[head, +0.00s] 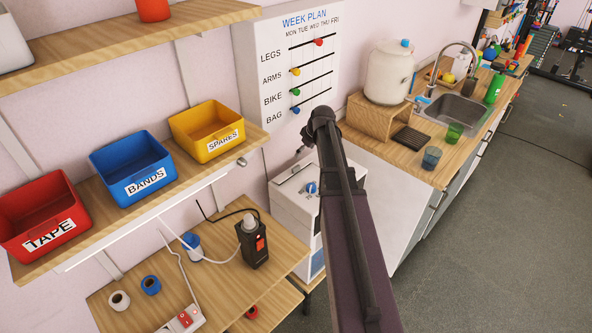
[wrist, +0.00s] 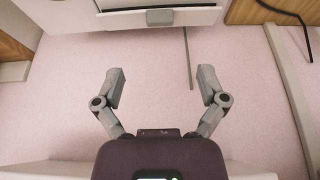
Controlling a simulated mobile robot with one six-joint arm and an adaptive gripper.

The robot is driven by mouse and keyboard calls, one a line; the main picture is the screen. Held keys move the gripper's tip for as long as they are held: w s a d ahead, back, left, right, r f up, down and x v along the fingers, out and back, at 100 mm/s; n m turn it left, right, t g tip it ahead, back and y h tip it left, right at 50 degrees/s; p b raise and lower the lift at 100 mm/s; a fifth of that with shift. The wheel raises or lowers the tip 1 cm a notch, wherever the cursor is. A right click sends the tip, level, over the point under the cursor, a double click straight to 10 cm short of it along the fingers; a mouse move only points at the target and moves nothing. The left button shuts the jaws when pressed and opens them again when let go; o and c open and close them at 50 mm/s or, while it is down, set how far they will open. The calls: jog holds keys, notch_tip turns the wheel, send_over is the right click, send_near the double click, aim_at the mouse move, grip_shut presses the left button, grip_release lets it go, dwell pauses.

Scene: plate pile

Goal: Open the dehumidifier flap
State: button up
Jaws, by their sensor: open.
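A white box-shaped appliance (head: 296,196), which looks like the dehumidifier, stands against the pink wall under the week plan board. It has a blue knob (head: 311,188) near its top, and my arm hides part of its right side. I cannot pick out its flap for certain. In the wrist view my gripper (wrist: 162,87) is open and empty, its two fingers spread apart in front of pink wall. A white body with a grey panel (wrist: 160,17) shows at the top edge, beyond the fingertips and not touching them.
A wooden desk (head: 150,285) with a black device (head: 252,243), tape rolls and a power strip is at left. Above it is a shelf with red (head: 45,215), blue (head: 132,168) and yellow bins (head: 207,130). A sink counter (head: 400,160) is at right, beside open floor.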

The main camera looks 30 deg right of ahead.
aim_at(296, 167)
jog(key=shift+b+x, duration=4.9)
jog(key=shift+x, duration=0.75)
jog(key=c, duration=1.2)
